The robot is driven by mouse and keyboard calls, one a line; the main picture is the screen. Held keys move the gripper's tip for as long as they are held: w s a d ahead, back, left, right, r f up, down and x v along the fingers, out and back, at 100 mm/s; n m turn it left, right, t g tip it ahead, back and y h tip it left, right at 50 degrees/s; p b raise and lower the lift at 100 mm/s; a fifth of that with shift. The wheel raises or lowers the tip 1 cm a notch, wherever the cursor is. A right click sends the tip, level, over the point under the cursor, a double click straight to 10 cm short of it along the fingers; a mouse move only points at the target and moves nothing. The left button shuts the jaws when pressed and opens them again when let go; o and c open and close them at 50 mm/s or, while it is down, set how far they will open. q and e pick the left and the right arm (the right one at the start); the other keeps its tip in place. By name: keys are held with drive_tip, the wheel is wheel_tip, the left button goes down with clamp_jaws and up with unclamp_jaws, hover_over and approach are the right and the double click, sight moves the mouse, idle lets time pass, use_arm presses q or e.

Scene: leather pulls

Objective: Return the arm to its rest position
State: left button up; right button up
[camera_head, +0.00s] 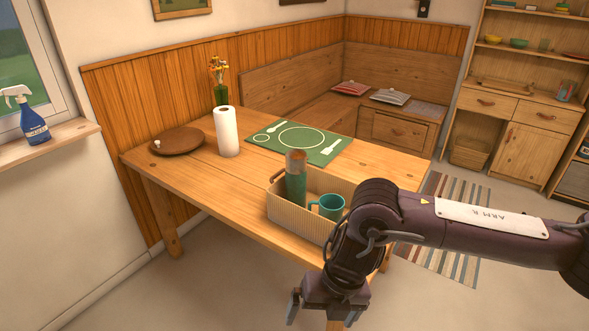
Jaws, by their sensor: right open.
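My right arm (480,222) reaches in from the right edge and bends down in front of the wooden table (190,182). My right gripper (322,312) points down near the bottom of the view, off the table's front edge. Its jaws are open, and I see nothing held between them. My left arm and gripper do not show.
A ribbed basket (293,219) holding a green bottle (296,180) and a teal mug (330,206) stands on the table, close behind my right arm. A paper towel roll (226,132), brown round board (178,141) and green placemat (318,152) lie farther back.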

drive_tip(key=w+a+f+m+y, duration=0.2)
drive_tip(key=w+a+m+y, duration=0.15)
drive_tip(key=a, duration=0.65)
drive_tip(key=w+a+f+m+t+y, duration=0.3)
drive_tip(key=w+f+m+y, duration=0.1)
drive_tip(key=w+f+m, duration=0.3)
drive_tip(key=d+f+m+t+h, duration=0.1)
drive_tip(key=d+f+m+t, duration=0.1)
drive_tip(key=d+f+m, duration=0.6)
drive_tip(key=d+f+m+t+h, duration=0.25)
drive_tip(key=f+m, duration=0.25)
drive_tip(key=f, duration=0.7)
drive_tip(key=s+d+f+m+g+h, duration=0.1)
drive_tip(key=s+d+f+m+h, duration=0.15)
drive_tip(key=s+d+f, duration=0.5)
drive_tip(key=s+d+f+m+g+h, duration=0.1)
drive_tip(key=s+d+f+m, duration=0.3)
drive_tip(key=s+f, duration=0.55)
drive_tip(key=s+d+f+m+g+h, duration=0.1)
drive_tip(key=s+d+f, duration=0.1)
drive_tip(key=s, duration=0.6)
drive_tip(key=s+d+f+m+g+h, duration=0.1)
drive_tip(key=s+d+f+m, duration=0.1)
drive_tip(key=s, duration=0.7)
drive_tip(key=s+d+f+m+g+h, duration=0.1)
drive_tip(key=s+d+f+g, duration=0.1)
drive_tip(key=s+d, duration=0.3)
drive_tip(key=s+f, duration=0.1)
drive_tip(key=s, duration=0.3)
drive_tip(key=shift+f, duration=0.4)
